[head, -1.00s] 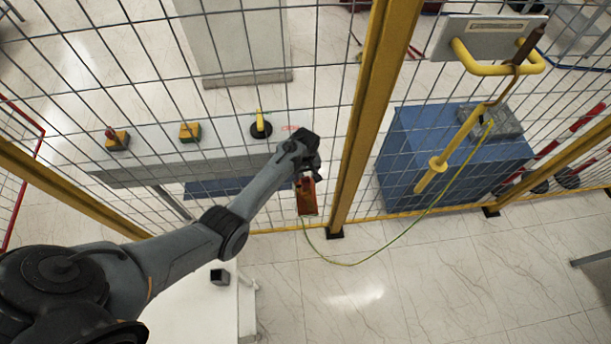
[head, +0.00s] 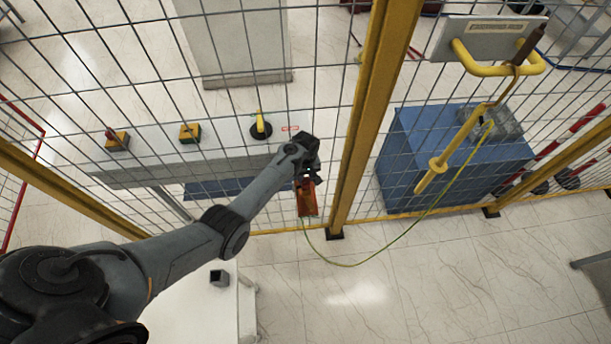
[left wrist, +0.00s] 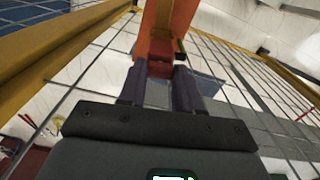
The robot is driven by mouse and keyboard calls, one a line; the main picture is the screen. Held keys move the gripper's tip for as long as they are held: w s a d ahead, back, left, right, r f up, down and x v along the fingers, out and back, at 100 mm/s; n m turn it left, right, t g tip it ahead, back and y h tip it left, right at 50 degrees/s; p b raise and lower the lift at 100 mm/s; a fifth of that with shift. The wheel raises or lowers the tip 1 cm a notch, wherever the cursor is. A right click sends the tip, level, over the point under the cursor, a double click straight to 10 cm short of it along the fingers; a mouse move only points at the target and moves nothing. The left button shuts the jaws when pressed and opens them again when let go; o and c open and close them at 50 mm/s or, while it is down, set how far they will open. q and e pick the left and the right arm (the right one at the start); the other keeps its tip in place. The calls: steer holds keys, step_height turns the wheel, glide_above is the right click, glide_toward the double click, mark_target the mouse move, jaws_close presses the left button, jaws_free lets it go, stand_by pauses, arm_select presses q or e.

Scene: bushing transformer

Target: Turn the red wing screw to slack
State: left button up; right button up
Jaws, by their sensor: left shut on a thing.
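An orange-red clamp (head: 308,203) is beside the yellow fence post, with a green-yellow cable (head: 390,245) running from its lower end. My left gripper (head: 306,175) is at the upper end of the clamp. In the left wrist view the clamp's orange body (left wrist: 166,22) rises away beyond the two dark fingers (left wrist: 160,76). The fingers are shut on the red wing screw (left wrist: 158,68) at the near end of the clamp; they and my wrist hide most of the screw in the head view. My right gripper is not in view.
A wire mesh fence with a yellow post (head: 365,110) stands close to the gripper. A white table (head: 195,310) with a small dark socket (head: 219,278) is below my arm.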

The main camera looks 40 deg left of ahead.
mark_target(305, 179)
arm_select(q)
steer(key=shift+n, duration=0.3)
steer(key=o, duration=1.1)
steer(key=shift+c, duration=0.2)
steer(key=shift+r+p, duration=0.35)
steer(key=shift+r, duration=0.2)
step_height(305, 179, up, 10)
steer(key=shift+f, duration=0.15)
steer(key=shift+f+p, duration=0.1)
steer(key=shift+p, duration=0.2)
